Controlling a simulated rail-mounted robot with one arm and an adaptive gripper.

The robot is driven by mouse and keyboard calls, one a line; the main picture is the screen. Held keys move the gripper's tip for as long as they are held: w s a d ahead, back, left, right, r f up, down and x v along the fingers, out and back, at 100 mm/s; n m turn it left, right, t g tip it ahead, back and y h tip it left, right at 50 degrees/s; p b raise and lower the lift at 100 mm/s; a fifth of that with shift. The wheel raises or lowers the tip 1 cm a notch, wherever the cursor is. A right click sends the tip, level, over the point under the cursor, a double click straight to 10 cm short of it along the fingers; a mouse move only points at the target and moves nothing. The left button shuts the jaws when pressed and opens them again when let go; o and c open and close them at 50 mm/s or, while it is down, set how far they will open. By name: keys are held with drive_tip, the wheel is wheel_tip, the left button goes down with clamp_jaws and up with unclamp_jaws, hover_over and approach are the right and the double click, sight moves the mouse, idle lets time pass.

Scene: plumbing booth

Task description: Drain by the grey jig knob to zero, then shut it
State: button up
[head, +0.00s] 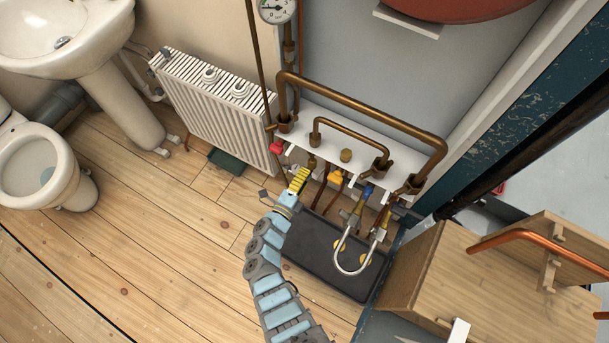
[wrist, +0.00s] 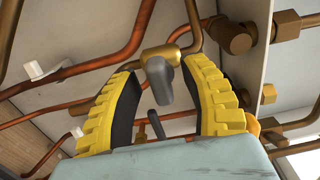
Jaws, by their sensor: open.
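The grey knob (wrist: 167,82) sits on a brass valve body (wrist: 163,56) in the wrist view. My gripper (wrist: 163,76), with yellow ribbed fingers and black pads, is open with one finger on each side of the knob. I see gaps between the pads and the knob. In the head view my gripper (head: 300,178) is at the left end of the pipe jig, and the grey knob is not clearly visible there. The pressure gauge (head: 276,9) is at the top edge, and its reading is too small to tell.
A red knob (head: 276,147), an orange knob (head: 336,178) and a blue handle (head: 368,191) are close to my gripper. Copper pipes (wrist: 95,67) run around it. A white radiator (head: 215,105) stands left, a wooden box (head: 450,270) right.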

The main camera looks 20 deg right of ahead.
drive_tip(key=shift+c, duration=0.2)
drive_tip(key=shift+s+a, duration=0.1)
clamp_jaws()
